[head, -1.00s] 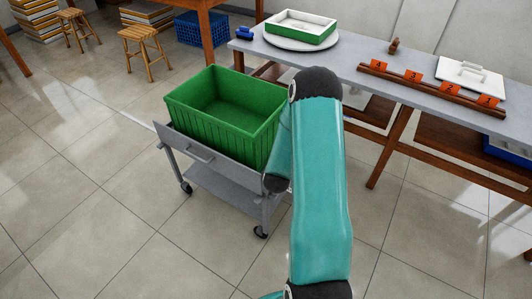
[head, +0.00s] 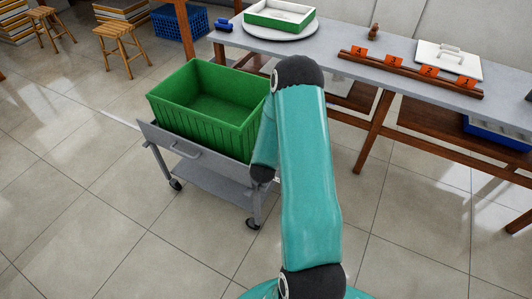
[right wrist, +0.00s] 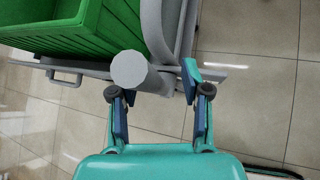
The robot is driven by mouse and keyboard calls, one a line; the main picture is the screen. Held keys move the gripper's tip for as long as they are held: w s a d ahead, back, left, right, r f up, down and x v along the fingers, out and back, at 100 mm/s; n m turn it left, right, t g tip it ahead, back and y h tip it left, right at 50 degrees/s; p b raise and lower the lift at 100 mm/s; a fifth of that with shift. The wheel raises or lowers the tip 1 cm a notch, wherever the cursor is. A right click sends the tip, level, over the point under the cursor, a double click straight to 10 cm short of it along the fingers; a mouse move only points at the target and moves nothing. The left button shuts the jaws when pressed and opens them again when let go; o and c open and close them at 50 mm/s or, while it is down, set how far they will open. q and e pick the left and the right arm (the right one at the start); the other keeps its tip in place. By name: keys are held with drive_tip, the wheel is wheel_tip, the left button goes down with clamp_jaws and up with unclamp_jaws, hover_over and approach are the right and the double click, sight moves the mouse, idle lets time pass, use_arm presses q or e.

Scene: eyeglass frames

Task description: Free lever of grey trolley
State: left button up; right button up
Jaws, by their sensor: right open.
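The grey trolley (head: 200,174) stands on the floor left of centre in the head view, with a wire handle on its near side. The handle also shows in the right wrist view (right wrist: 65,78). There, a light grey rod with a round end (right wrist: 129,70) stands by the trolley's corner; it may be the lever, but I cannot be sure. My right gripper (right wrist: 158,92) is open, its fingers on either side of the space just below and right of the rod's end. I cannot tell whether it touches. My arm hides this corner in the head view. My left gripper is out of view.
A green crate (head: 198,127) sits on the trolley. A long grey table (head: 320,55) behind bears a round plate with a green-white tray (head: 280,15), an orange-tagged rack (head: 410,73) and a white lid (head: 448,60). Stools stand far left. The near floor is clear.

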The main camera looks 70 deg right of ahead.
drive_tip(key=v, duration=0.7)
drive_tip(key=shift+a, duration=0.25)
drive_tip(key=shift+r, duration=0.1)
